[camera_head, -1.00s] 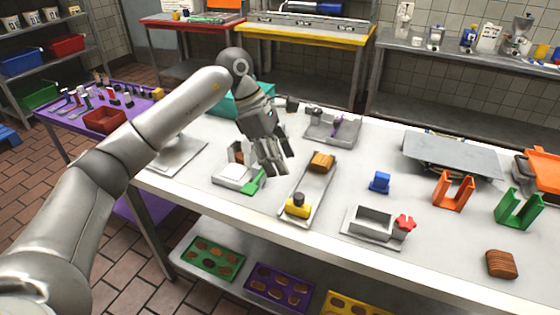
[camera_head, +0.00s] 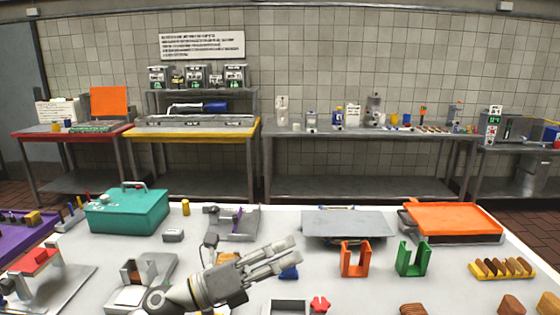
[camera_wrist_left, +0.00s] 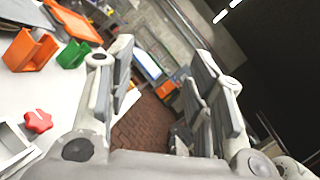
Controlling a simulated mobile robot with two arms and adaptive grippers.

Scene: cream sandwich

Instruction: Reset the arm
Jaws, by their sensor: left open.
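My left gripper (camera_head: 290,257) is raised above the white table (camera_head: 380,290) in the head view and points to the right. In the left wrist view its fingers (camera_wrist_left: 165,90) are spread apart with nothing between them, and the floor shows through the gap. In the head view it partly hides a blue block (camera_head: 289,272) and a brown bread piece (camera_head: 228,259). My right gripper is not in view.
An orange holder (camera_head: 355,260), a green holder (camera_head: 412,259) and a grey plate (camera_head: 347,223) stand right of the gripper. A teal box (camera_head: 127,211) stands at left. An orange tray (camera_head: 454,219) is at right. Counters line the back wall.

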